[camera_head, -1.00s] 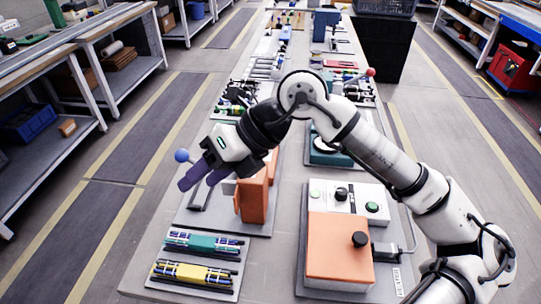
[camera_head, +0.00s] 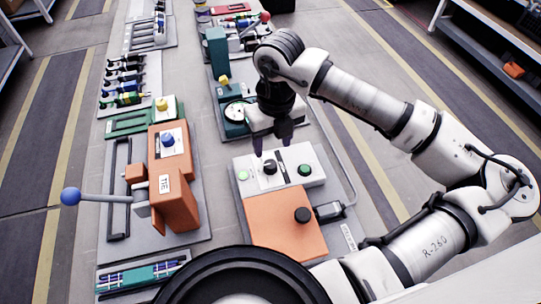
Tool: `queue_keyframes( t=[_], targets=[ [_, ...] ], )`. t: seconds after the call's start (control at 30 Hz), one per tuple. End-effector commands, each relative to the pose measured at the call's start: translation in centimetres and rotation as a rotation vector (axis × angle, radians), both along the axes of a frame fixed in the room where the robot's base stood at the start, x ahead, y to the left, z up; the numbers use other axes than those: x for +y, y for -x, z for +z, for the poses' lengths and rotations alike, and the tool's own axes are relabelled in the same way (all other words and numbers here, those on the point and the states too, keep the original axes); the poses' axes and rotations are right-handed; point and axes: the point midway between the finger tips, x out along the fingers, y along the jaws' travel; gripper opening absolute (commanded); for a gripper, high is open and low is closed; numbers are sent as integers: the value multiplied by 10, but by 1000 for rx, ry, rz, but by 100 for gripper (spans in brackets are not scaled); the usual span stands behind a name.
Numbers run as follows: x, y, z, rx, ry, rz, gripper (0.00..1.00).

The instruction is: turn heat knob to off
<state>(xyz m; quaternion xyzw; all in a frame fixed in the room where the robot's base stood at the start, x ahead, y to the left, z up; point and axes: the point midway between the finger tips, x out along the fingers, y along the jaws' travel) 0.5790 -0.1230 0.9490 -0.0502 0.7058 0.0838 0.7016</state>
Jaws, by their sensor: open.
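A white control box (camera_head: 318,164) shows in the head view. It carries a pale green button or lamp (camera_head: 242,175), a black knob (camera_head: 269,167) and a green knob (camera_head: 304,169). An orange box (camera_head: 287,228) with another black knob (camera_head: 302,214) stands directly in front of it. I cannot read any label that tells which knob is the heat knob. My gripper (camera_head: 272,146) points down, open, with nothing visible between its fingers. It is at the rear edge of the white box, just behind the black knob in the picture. I cannot tell its height or any contact.
An orange machine (camera_head: 174,206) with a blue-balled lever (camera_head: 70,196) stands on a plate at left. A teal press-like device (camera_head: 217,55) is behind my gripper. A cable runs along the right side of the boxes. A tray of blue and teal parts (camera_head: 150,276) lies front left.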

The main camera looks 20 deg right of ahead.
Motion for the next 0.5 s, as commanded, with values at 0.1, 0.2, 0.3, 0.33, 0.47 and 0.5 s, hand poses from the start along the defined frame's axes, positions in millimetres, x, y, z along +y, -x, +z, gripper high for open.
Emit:
queue_keyframes(
  t=[0.1, 0.2, 0.3, 0.33, 0.47, 0.5],
  targets=[
    [2, 1, -24, 3, -5, 1, 52],
    [4, 1, -42, 2, -6, 2, 52],
    [4, 1, -56, 1, -4, 1, 52],
    [4, 1, -59, 1, -4, 1, 52],
    [4, 1, -69, 0, -3, 1, 52],
    [4, 1, -70, -1, -3, 2, 52]
  ],
)
